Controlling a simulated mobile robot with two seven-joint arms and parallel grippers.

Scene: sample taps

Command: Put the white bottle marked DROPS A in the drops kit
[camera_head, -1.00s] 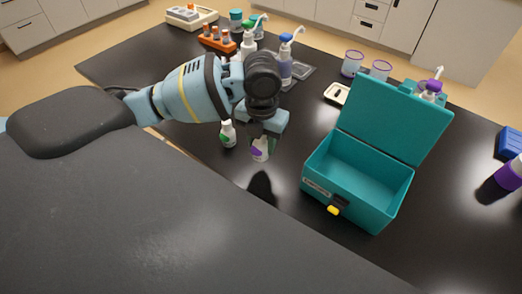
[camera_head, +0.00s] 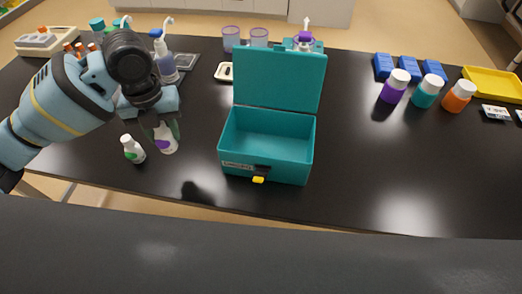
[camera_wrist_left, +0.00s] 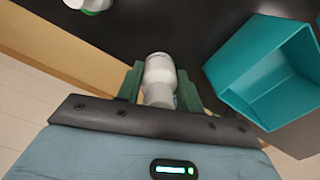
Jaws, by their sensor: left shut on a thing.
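My left gripper (camera_head: 161,124) is shut on a small white bottle with a purple label patch (camera_head: 166,142). It holds the bottle above the table, left of the kit. In the left wrist view the bottle (camera_wrist_left: 160,72) sits between the green fingers (camera_wrist_left: 160,85); its lettering cannot be read. The drops kit appears to be the teal box (camera_head: 268,150), with its lid raised at the back and its inside looking empty. It also shows at the right of the left wrist view (camera_wrist_left: 232,75). My right gripper is out of view.
A white bottle with a green patch (camera_head: 132,149) stands just left of the held one. Behind are a pump bottle (camera_head: 166,65), a white-framed item (camera_head: 224,71) and cups (camera_head: 231,38). Purple, teal and orange jars (camera_head: 427,91) stand right.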

